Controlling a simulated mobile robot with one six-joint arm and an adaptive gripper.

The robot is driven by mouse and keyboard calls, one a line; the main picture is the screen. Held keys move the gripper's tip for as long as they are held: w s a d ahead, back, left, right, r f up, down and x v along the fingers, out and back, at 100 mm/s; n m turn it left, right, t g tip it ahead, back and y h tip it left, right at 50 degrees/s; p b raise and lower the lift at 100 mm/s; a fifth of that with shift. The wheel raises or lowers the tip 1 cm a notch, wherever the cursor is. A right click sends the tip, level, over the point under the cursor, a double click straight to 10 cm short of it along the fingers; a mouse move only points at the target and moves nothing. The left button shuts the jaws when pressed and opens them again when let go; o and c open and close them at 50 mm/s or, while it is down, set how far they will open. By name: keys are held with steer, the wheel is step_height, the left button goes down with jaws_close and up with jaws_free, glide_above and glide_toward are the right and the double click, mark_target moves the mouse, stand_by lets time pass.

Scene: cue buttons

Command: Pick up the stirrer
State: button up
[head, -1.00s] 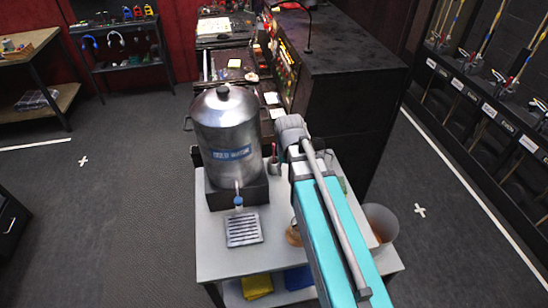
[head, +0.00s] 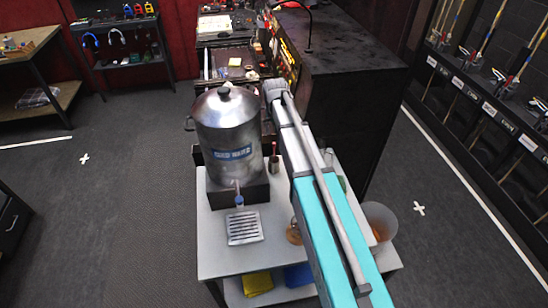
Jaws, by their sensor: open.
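A small dark holder (head: 273,166) stands on the white cart just right of the metal urn. A thin upright stick (head: 274,148) rises from it and may be the stirrer; it is too small to be sure. My arm crosses the cart from the lower right, and its far joint is above and beyond the holder. My gripper is not visible, so its distance to the stick cannot be told. My arm hides part of the cart's right side.
The metal urn (head: 227,125) with a tap stands on a dark base. A drip tray (head: 244,228) lies in front on the white cart (head: 222,262). A black cabinet (head: 345,90) rises behind. The left floor is clear.

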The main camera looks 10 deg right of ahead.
mark_target(274, 148)
steer(key=shift+f, duration=0.15)
steer(key=f+b, duration=0.2)
steer(key=b, duration=0.1)
steer(key=f+b, duration=0.2)
steer(key=f, duration=0.1)
steer(key=w+f+b, duration=0.1)
steer(key=f+b, duration=0.2)
steer(key=shift+f+b, duration=0.15)
steer(key=shift+b, duration=0.15)
steer(key=shift+w, duration=0.1)
stand_by(0.5)
steer(key=f+b, duration=0.2)
steer(key=w+f+b, duration=0.1)
steer(key=shift+d, duration=0.25)
steer(key=shift+w+f+b, duration=0.1)
steer(key=shift+f+b, duration=0.95)
jaws_close()
